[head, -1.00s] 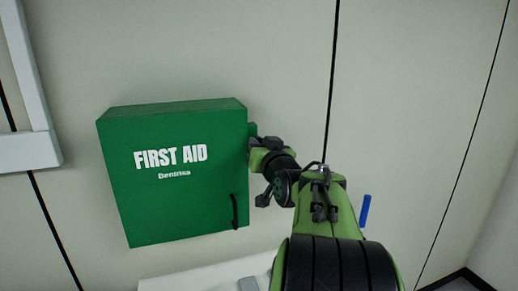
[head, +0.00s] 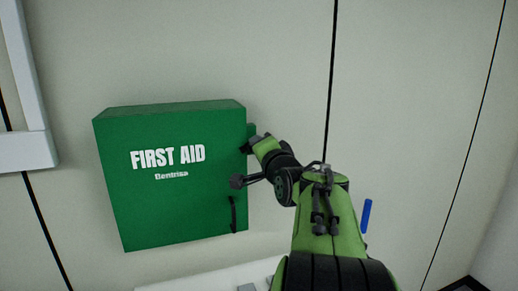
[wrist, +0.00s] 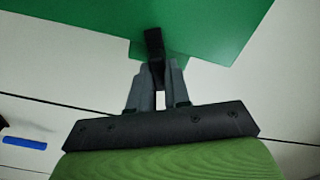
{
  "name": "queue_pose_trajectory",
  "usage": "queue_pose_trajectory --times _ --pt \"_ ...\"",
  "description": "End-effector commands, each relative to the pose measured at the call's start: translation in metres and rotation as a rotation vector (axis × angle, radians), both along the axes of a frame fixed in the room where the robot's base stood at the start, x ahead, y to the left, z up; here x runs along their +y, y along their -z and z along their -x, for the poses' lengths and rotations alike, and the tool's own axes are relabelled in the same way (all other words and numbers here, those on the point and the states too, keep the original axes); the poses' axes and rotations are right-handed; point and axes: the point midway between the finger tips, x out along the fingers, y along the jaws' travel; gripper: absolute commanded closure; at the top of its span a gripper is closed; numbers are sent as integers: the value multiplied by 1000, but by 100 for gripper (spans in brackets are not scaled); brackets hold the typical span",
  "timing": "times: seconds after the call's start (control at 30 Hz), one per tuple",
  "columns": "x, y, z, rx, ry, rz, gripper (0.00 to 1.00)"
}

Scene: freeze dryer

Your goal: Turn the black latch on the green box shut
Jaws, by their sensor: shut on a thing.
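The green first aid box (head: 170,200) hangs on the wall left of my arm, its front door lying flat in line with the box. In the wrist view the green box (wrist: 215,25) fills the top. The black latch (wrist: 154,42) sticks out at the box's edge, over a green tab. My gripper (wrist: 158,72) is shut on the latch, with its grey fingers on either side of the latch's lower end. In the head view my gripper (head: 249,146) is at the box's right edge, and it largely hides the latch there.
A black handle (head: 233,214) is on the box's lower right front. A white surface with grey items (head: 247,287) lies below. A blue object (head: 366,215) is on the right, also in the wrist view (wrist: 25,143).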

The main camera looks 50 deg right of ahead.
Motion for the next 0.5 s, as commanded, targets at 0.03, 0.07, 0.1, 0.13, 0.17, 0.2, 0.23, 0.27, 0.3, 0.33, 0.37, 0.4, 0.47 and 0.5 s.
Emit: queue_pose_trajectory --times 0.03,0.07,0.1,0.13,0.17,0.2,0.23,0.27,0.3,0.33,0.37,0.4,0.47,0.5 --pt "0 0 0 -20 -1 -38 100" --pt "0 1 0 -33 -1 -62 100" --pt "0 1 0 -51 0 -93 100" --pt "0 1 0 -63 0 -115 100" --pt "0 1 0 -75 0 -137 100" --pt "0 1 0 -91 -1 -166 100" --pt "0 1 0 -102 -1 -186 100" --pt "0 1 0 -113 -1 -206 100" --pt "0 1 0 -126 -1 -232 100" --pt "0 1 0 -136 -1 -249 100" --pt "0 1 0 -145 -1 -266 100" --pt "0 1 0 -157 -1 -288 100" --pt "-1 2 0 -173 -1 -317 100" --pt "-1 2 0 -183 0 -333 100"
